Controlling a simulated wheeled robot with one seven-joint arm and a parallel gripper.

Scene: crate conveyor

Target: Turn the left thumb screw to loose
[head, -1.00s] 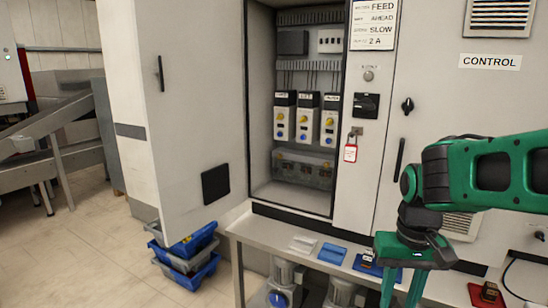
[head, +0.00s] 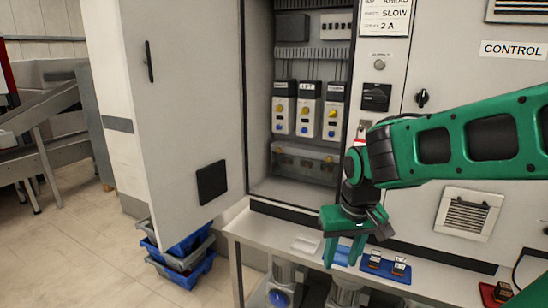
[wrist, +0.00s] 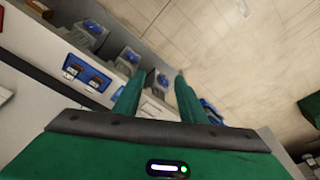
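The open cabinet (head: 262,110) holds a low clear-covered box (head: 303,164) with small brownish details along it. The thumb screws are too small to make out with certainty; the left one may be on this cover. My gripper (head: 343,260) points down in front of the bench top, below and to the right of the box, apart from it. In the wrist view, its two green fingers (wrist: 158,78) stand apart with nothing between them. My gripper is open and empty.
The cabinet door (head: 185,110) stands open at the left. Three modules with yellow and blue knobs (head: 307,117) sit above the box. The bench (head: 262,238) carries a blue tray (head: 383,266) with dark-topped parts. Stacked crates (head: 182,254) stand on the floor.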

